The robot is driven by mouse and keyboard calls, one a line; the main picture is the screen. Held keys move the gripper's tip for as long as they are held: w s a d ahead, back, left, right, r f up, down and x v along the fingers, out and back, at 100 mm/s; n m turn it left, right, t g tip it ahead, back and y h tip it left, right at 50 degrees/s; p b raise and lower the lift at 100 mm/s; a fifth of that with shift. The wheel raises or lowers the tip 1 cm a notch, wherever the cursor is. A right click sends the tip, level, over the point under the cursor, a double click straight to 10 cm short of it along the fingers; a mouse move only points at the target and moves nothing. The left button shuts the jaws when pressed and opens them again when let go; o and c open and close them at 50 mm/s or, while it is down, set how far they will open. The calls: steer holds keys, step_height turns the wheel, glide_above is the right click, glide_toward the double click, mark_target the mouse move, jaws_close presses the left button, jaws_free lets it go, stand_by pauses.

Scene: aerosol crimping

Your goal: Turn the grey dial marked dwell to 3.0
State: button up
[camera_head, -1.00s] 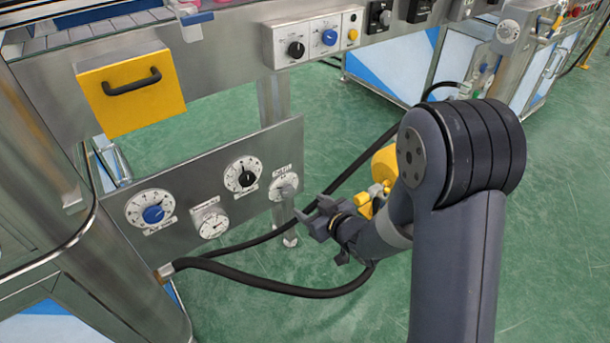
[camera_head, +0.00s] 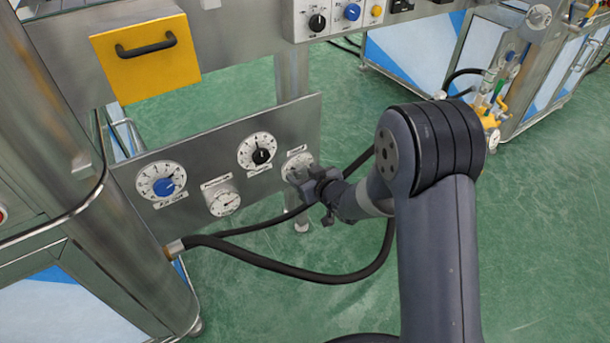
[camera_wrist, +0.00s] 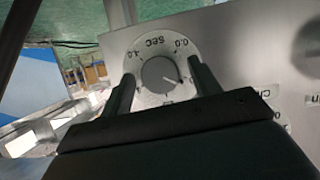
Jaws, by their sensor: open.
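The grey dial (camera_wrist: 160,76) sits on a round white scale marked SEC, on the metal panel. In the wrist view it lies between the two fingers of my gripper (camera_wrist: 163,82), which is open around it; contact cannot be told. Its pointer mark aims toward the lower right in that view, and the number there is too small to read. In the head view the dial's scale (camera_head: 298,166) is at the panel's right end, partly hidden by my gripper (camera_head: 305,180).
A black hose (camera_head: 290,270) loops below. A yellow box with a black handle (camera_head: 145,75) is above left.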

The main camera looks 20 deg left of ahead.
steer(key=c, duration=1)
steer(key=shift+r+p, duration=0.1)
steer(key=shift+p, duration=0.25)
